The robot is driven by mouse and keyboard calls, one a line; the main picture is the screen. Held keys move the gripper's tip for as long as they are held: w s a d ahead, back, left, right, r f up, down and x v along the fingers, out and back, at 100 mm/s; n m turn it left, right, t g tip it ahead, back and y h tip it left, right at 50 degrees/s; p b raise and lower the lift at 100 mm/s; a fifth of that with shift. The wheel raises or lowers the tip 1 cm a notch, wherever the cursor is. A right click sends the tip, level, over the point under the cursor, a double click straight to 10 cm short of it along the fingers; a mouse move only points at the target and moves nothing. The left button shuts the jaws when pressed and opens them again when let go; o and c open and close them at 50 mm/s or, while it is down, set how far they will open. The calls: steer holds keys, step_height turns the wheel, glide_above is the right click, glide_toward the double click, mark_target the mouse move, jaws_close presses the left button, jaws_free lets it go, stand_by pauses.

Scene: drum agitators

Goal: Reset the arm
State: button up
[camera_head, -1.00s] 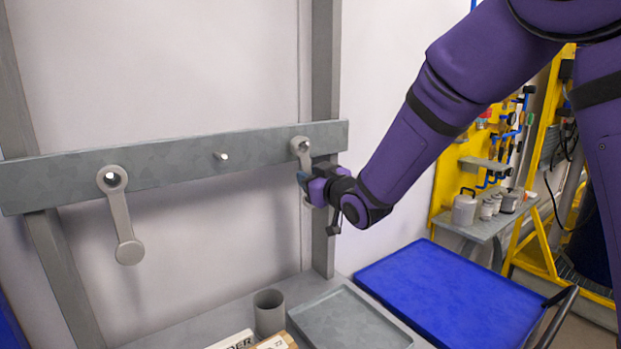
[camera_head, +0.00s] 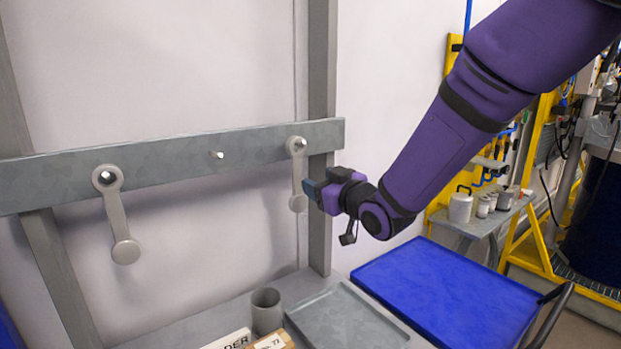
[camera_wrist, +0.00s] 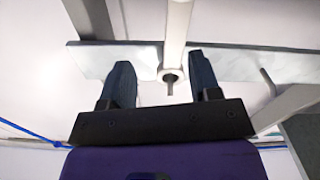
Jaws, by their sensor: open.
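My gripper (camera_head: 314,190) is at the right end of the grey wall rail (camera_head: 190,159) in the head view. In the wrist view its two dark fingers (camera_wrist: 164,85) are spread apart with nothing between them. The right grey agitator arm (camera_head: 298,175) hangs down from a peg at the rail's right end, just left of my gripper. In the wrist view its round end and pin (camera_wrist: 172,74) appear beyond the fingertips. The left agitator arm (camera_head: 118,220) hangs from the rail's left part, tilted slightly. A bare peg (camera_head: 218,155) sits between them.
A grey cup (camera_head: 267,312), a grey tray (camera_head: 345,322) and labelled boxes (camera_head: 270,342) stand on the bench below. A blue cart top (camera_head: 445,298) is at right. A grey upright post (camera_head: 322,100) is behind my gripper.

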steer(key=s+d+r+m+g+h, duration=0.2)
steer(key=s+d+m+h, duration=0.15)
steer(key=s+d, duration=0.4)
steer(key=s+d+r+m+g+h, duration=0.15)
steer(key=s+d+h, duration=0.25)
steer(key=d, duration=0.7)
steer(key=s+d+m+g+h, duration=0.1)
steer(key=s+d+m+g, duration=0.1)
steer(key=s, duration=0.8)
steer(key=s+d+m+g+h, duration=0.1)
steer(key=s+d+g, duration=0.3)
steer(key=s, duration=0.7)
steer(key=shift+s+d+m, duration=0.3)
steer(key=shift+d+m, duration=0.3)
steer(key=shift+d, duration=0.15)
steer(key=shift+h, duration=0.25)
